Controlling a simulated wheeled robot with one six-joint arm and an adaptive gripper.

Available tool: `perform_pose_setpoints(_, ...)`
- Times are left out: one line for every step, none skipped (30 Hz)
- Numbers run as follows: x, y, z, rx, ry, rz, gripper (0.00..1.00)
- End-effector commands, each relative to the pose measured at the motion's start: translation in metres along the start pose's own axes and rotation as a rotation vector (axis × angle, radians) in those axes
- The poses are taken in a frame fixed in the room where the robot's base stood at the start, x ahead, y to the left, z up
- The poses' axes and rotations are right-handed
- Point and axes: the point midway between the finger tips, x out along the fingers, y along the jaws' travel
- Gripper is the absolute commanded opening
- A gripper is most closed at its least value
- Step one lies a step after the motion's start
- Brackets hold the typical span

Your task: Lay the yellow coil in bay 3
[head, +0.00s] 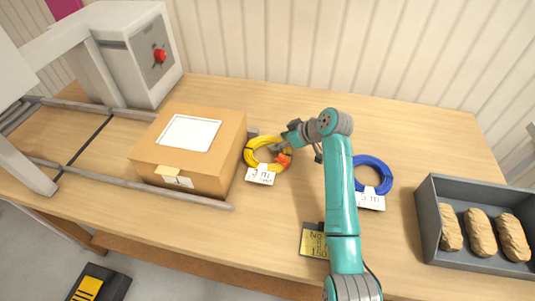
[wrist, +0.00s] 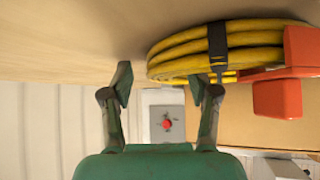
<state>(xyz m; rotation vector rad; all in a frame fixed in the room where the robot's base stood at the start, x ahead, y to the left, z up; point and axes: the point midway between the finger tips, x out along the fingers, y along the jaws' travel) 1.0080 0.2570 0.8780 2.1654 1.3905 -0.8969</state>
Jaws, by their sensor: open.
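The yellow coil (head: 251,160) lies on the wooden table, right beside the cardboard box, with a white "3 m" tag (head: 260,176) in front and an orange part (head: 283,159) on its right side. My gripper (head: 281,146) is at the coil's right rear edge in the head view. In the wrist view the open fingers (wrist: 161,82) have nothing visibly held between them. There the coil (wrist: 178,48), with a black strap, fills the upper right, and the right finger overlaps its edge; contact cannot be told. No bay marked 3 is recognisable.
The cardboard box (head: 181,165) stands close left of the coil. A blue coil (head: 378,165) with a tag lies right of my arm. A grey bin (head: 430,225) with brown items is at the right. A yellow sign (head: 313,242) lies near the front. A machine with a red button (head: 160,55) stands back left.

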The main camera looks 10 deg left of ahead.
Motion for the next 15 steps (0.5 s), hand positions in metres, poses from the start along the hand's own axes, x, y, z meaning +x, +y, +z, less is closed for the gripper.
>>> perform_pose_setpoints(0.0010,0.0001,0.0000,0.000,0.000,0.000,0.60)
perform_pose_setpoints(0.0011,0.0001,0.0000,0.000,0.000,0.000,0.60)
perform_pose_setpoints(0.0010,0.0001,0.0000,0.000,0.000,0.000,0.60)
perform_pose_setpoints(0.0009,0.0001,0.0000,0.000,0.000,0.000,0.60)
perform_pose_setpoints(0.0008,0.0001,-0.0001,0.000,0.000,0.000,0.60)
perform_pose_setpoints(0.0008,0.0001,-0.0001,0.000,0.000,0.000,0.60)
perform_pose_setpoints(0.0007,0.0001,-0.0001,0.000,0.000,0.000,0.55)
perform_pose_setpoints(0.0007,0.0001,-0.0001,0.000,0.000,0.000,0.48)
perform_pose_setpoints(0.0006,0.0001,-0.0001,0.000,0.000,0.000,0.38)
perform_pose_setpoints(0.0006,0.0001,-0.0001,0.000,0.000,0.000,0.30)
perform_pose_setpoints(0.0006,0.0001,-0.0002,0.000,0.000,0.000,0.23)
perform_pose_setpoints(0.0006,0.0001,-0.0001,0.000,0.000,0.000,0.13)
perform_pose_setpoints(0.0006,0.0001,-0.0001,0.000,0.000,0.000,0.05)
perform_pose_setpoints(0.0005,0.0001,-0.0001,0.000,0.000,0.000,0.00)
perform_pose_setpoints(0.0005,0.0001,-0.0001,0.000,0.000,0.000,0.00)
